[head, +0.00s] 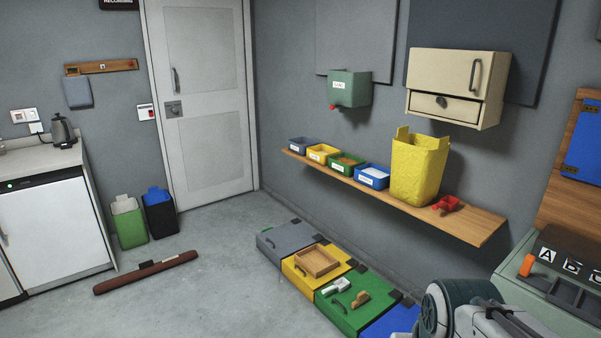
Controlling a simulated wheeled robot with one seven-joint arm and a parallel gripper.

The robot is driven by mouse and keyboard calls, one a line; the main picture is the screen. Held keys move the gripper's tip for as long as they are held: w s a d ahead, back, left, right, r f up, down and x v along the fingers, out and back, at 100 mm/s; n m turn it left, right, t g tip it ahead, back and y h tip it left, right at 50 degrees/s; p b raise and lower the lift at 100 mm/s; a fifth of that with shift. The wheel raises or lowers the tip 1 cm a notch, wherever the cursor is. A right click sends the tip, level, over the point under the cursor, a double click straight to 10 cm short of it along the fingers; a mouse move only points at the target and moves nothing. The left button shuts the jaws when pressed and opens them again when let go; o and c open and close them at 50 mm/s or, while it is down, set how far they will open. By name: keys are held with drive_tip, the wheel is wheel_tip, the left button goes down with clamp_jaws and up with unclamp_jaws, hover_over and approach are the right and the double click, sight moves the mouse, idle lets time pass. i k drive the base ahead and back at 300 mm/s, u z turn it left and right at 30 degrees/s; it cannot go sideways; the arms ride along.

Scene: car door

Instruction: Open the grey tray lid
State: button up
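A grey box with a flat grey lid (287,237) stands on the floor against the right wall, at the far end of a row of coloured boxes. Its lid looks shut, and a small dark handle shows near its left front edge. A smaller grey tray (304,144) sits at the left end of the wooden wall shelf. Only part of my arm shows at the bottom right, well apart from the grey box. My gripper is not in view.
Beside the grey box are a yellow box (300,278) with a wooden tray (317,262) on it, a green box (338,318) with small items, and a partly hidden blue box (396,321). The wooden shelf (466,226) overhangs near them.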

sight(287, 239)
drive_tip(key=u, duration=0.65)
drive_tip(key=i, duration=1.6)
drive_tip(key=u, duration=0.35)
drive_tip(key=i, duration=1.6)
drive_tip(key=z, duration=0.55)
drive_tip(key=i, duration=0.95)
drive_tip(key=z, duration=0.25)
